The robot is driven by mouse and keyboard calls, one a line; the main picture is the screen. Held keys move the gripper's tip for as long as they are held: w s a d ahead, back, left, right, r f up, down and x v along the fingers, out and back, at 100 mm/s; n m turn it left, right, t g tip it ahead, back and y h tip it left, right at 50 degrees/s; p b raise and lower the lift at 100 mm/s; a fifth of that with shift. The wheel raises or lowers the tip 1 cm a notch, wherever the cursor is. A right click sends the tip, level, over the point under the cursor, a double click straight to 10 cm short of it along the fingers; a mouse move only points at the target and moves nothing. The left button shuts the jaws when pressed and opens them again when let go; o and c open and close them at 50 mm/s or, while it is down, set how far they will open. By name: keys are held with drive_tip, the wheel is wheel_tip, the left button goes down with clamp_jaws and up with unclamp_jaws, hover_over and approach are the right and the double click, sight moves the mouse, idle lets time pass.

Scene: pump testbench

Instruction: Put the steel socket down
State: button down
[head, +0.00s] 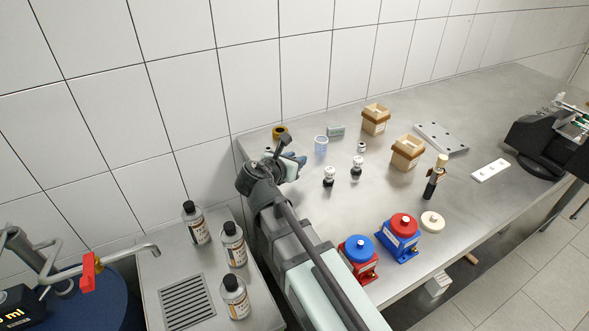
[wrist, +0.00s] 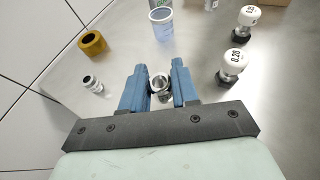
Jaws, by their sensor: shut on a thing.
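My gripper (wrist: 158,76) has blue fingers and is shut on a small shiny steel socket (wrist: 160,84), seen end-on between them in the wrist view. I cannot tell whether the socket touches the bench. Another small metal piece with a dark end (wrist: 92,84) lies left of my fingers, apart from them.
A brass ring (wrist: 92,42) and a clear blue cup (wrist: 161,24) stand beyond my fingers. White-topped pieces, one marked 0.20 (wrist: 233,64), stand to the right. Cardboard bins (head: 407,153), a blue-capped unit (head: 360,250) and a red-capped unit (head: 401,228) are farther right. Bare bench lies between.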

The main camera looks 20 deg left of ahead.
drive_tip(key=shift+r, duration=2.5)
drive_tip(key=n+y, duration=0.2)
drive_tip(key=y, duration=0.1)
hover_over(217, 284)
drive_tip(key=s+d, duration=0.1)
wheel_tip(217, 284, down, 11)
wheel_tip(217, 284, down, 27)
drive_tip(key=shift+r, duration=0.15)
drive_tip(key=c, duration=0.8)
unclamp_jaws()
drive_tip(key=shift+c, duration=0.2)
